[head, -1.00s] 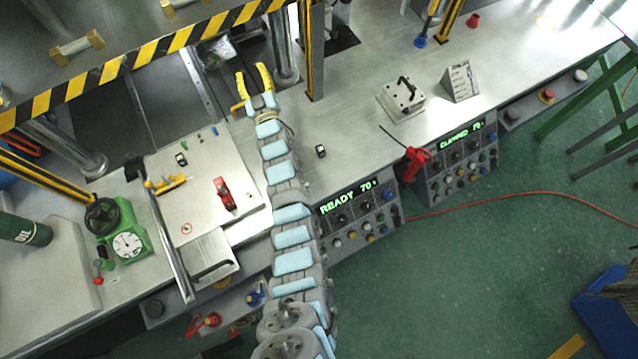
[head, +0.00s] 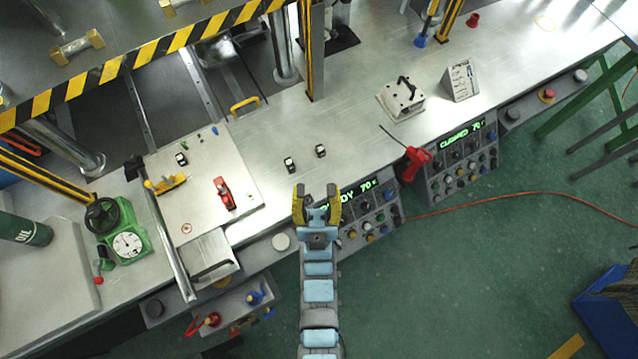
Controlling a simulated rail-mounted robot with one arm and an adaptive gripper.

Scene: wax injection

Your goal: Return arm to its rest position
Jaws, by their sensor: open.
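My gripper (head: 317,208) is in the lower middle of the head view, at the end of my blue-padded arm. Its two yellow and dark fingers are spread apart with nothing between them. It points toward the bench, over the front edge, and covers part of the READY control panel (head: 362,215). The lower part of my arm runs out of the bottom of the picture.
The metal bench top (head: 345,115) holds small black blocks, a white plate with a handle (head: 401,98) and a sign (head: 460,80). A red-handled tool (head: 411,160) sticks out at the bench edge. A striped press beam (head: 150,60) spans the upper left.

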